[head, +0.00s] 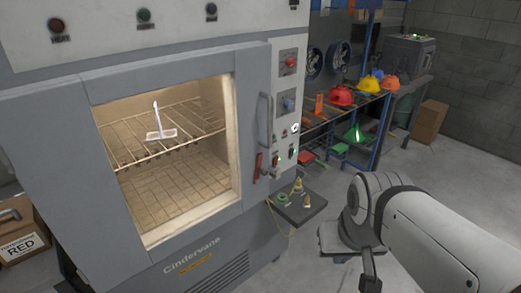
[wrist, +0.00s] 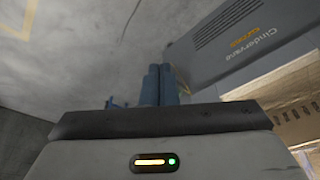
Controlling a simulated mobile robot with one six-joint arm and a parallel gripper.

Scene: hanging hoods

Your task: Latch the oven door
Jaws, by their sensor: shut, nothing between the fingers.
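The grey oven (head: 190,250) stands at the left of the head view, with a lit window in its door (head: 55,140). The door looks closed or nearly so; I cannot tell whether a gap remains. A vertical bar handle (head: 264,120) is on the door's right side. Below it is a small red lever (head: 258,166), close to the door's right edge; whether it is the latch or engaged is unclear. In the wrist view my gripper (wrist: 160,85) has its blue fingers shut together and empty, away from the handle and lever. The oven's lower front (wrist: 250,40) shows upper right there.
A control panel with a red knob (head: 291,61) and a blue knob (head: 289,103) is right of the door. A small side shelf (head: 305,213) with brass pieces juts out below it. A bench of coloured helmets (head: 340,95) stands behind. Grey floor (head: 430,165) is open at right.

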